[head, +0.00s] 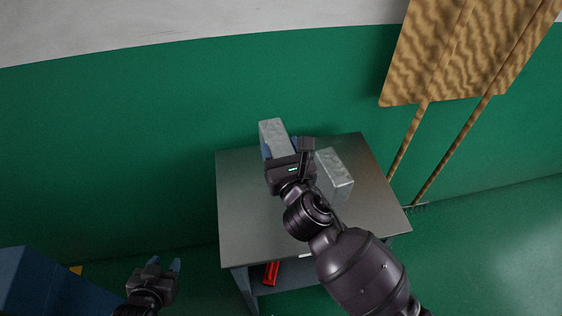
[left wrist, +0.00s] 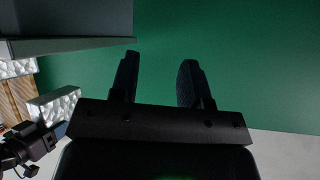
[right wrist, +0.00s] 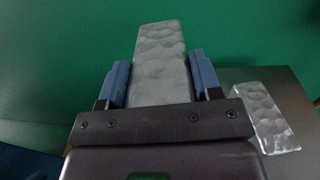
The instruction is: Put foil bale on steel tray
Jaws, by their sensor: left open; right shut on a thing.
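A silvery, crinkled foil bale (head: 273,135) is in my right gripper (head: 281,149), over the back left edge of a grey steel top (head: 245,220). The right wrist view shows this bale (right wrist: 161,62) between the blue fingers (right wrist: 160,82). In the left wrist view the held bale (left wrist: 56,103) appears raised clear of the top. A second foil bale (head: 336,175) lies on the steel top, right of the gripper. My left gripper (head: 164,264) is open and empty, low at the left of the stand. No separate tray shows; the steel top is the only steel surface visible.
The steel top is bare at its front left. A red object (head: 271,272) is on the shelf below. A green wall (head: 120,140) stands behind, and a brown board on poles (head: 450,50) is at the right. A blue box-like thing (head: 40,285) is at the lower left.

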